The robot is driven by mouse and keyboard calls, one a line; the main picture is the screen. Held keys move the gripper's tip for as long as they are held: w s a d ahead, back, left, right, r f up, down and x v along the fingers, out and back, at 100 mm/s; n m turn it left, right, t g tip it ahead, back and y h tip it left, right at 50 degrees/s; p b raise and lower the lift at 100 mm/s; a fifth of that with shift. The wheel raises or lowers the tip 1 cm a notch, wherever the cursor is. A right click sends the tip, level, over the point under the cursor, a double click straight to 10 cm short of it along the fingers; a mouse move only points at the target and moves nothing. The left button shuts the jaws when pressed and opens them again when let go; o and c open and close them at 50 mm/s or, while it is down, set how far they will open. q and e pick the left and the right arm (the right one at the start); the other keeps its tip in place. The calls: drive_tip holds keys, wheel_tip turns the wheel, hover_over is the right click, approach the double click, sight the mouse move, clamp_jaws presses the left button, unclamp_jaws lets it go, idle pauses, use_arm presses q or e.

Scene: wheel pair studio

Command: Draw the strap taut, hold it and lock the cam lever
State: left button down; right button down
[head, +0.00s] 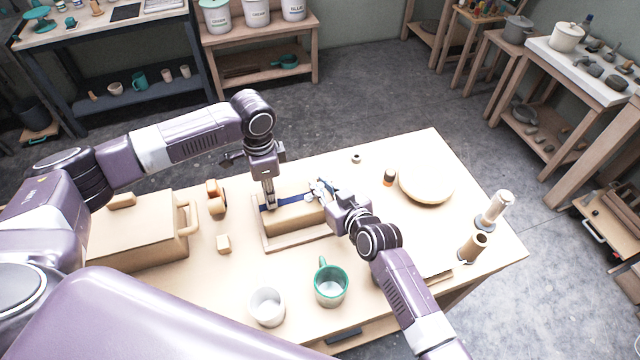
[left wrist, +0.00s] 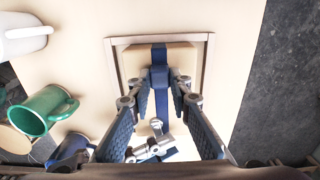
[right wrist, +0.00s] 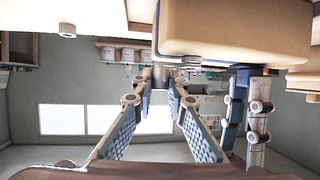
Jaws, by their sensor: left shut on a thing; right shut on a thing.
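A tan block (head: 296,217) sits in a shallow wooden frame (head: 270,247) on the table, with a blue strap (head: 288,200) running along its top. My left gripper (head: 270,204) points down over the block's left part. In the left wrist view it is shut on a dark blue piece (left wrist: 160,76), wider than the strap, which looks like the cam lever. My right gripper (head: 322,190) is at the block's right end. In the right wrist view its fingertips (right wrist: 162,78) are shut on a small piece, apparently the strap's end; the fingers mostly hide it.
A green mug (head: 331,287) and a white cup (head: 267,307) stand near the front edge. A round pale object (head: 426,185) and upright cylinders (head: 472,247) are at right.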

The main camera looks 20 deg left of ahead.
idle(0.3)
drive_tip(key=c, duration=1.9)
unclamp_jaws()
drive_tip(key=v, duration=1.2)
